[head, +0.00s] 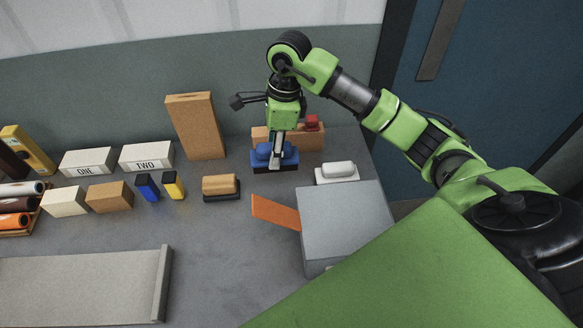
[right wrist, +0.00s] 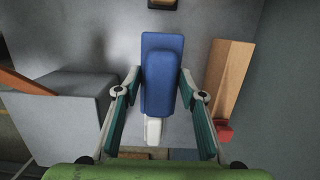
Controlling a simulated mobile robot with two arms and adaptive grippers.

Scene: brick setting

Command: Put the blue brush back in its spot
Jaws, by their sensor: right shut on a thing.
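The blue brush (head: 262,166) has a blue back and grip and a dark underside. It is at the back right of the grey table, in front of a wooden block. My right gripper (head: 276,160) points down and is shut on its grip. In the right wrist view the blue brush (right wrist: 160,78) lies between the two fingers of my right gripper (right wrist: 160,76). I cannot tell whether its underside touches the table. A tan brush (head: 221,186) is to its left and a white brush (head: 338,170) to its right. My left gripper is not in view.
The wooden block (head: 310,142) with a red piece (head: 312,122) stands close behind. A grey box (head: 335,220) with an orange flap (head: 275,212) is in front. A tall wooden block (head: 195,126) stands left. Bare table lies between the tan and blue brushes.

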